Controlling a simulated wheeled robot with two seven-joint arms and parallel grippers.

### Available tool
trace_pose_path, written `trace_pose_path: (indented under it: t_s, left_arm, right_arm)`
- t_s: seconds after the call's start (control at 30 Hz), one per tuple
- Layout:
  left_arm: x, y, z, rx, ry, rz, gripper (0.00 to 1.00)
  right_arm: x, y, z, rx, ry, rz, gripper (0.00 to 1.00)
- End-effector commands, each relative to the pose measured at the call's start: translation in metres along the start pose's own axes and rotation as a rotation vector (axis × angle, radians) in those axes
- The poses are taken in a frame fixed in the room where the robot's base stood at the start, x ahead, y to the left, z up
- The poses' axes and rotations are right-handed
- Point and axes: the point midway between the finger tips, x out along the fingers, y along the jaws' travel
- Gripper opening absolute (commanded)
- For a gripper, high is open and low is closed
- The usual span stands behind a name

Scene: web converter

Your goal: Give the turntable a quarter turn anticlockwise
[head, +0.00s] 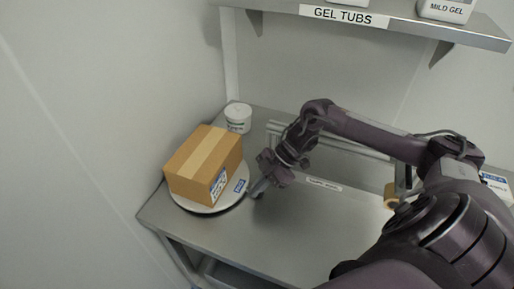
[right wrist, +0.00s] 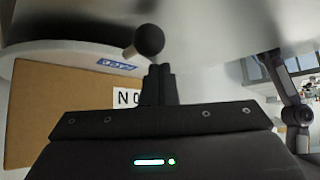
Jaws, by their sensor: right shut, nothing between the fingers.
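The turntable (head: 193,206) is a round white disc at the table's left end, with a small blue label (head: 240,186) on its right side. A taped cardboard box (head: 203,165) sits on it, covering most of the disc. My right gripper (head: 257,189) is shut and empty, low beside the turntable's right edge; contact cannot be told. In the right wrist view, the shut fingers (right wrist: 157,84) stand in front of the box (right wrist: 60,105) and the white rim (right wrist: 60,45). A dark ball-shaped knob (right wrist: 149,39) shows just beyond the fingertips. My left gripper is out of view.
A white tub (head: 238,117) stands behind the turntable on the metal table (head: 290,235). A shelf (head: 400,22) labelled GEL TUBS hangs above. A tan roll (head: 391,195) lies at the right, partly behind my arm. Walls close off the left and back. The table's front middle is clear.

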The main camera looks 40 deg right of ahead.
Motion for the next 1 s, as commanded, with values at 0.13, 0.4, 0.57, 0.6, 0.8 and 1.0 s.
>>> trace_pose_path:
  t_s: [0.13, 0.4, 0.57, 0.6, 0.8, 1.0]
  left_arm:
    - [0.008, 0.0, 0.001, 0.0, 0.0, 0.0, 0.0]
    - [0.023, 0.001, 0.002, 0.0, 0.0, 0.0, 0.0]
    - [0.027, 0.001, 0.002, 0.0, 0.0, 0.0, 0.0]
    - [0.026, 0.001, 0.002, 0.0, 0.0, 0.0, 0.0]
    - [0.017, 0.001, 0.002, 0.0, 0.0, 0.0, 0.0]
    - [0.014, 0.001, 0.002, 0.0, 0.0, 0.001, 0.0]
  right_arm:
    - [-0.022, 0.001, -0.02, -0.006, -0.002, 0.004, 0.0]
    - [-0.072, 0.001, -0.066, -0.007, -0.002, 0.006, 0.0]
    - [-0.102, 0.001, -0.095, -0.006, -0.001, 0.007, 0.0]
    - [-0.108, 0.001, -0.101, -0.007, 0.0, 0.006, 0.0]
    - [-0.13, 0.0, -0.121, -0.004, -0.002, 0.003, 0.0]
    - [-0.136, 0.0, -0.127, -0.001, -0.001, 0.001, 0.0]
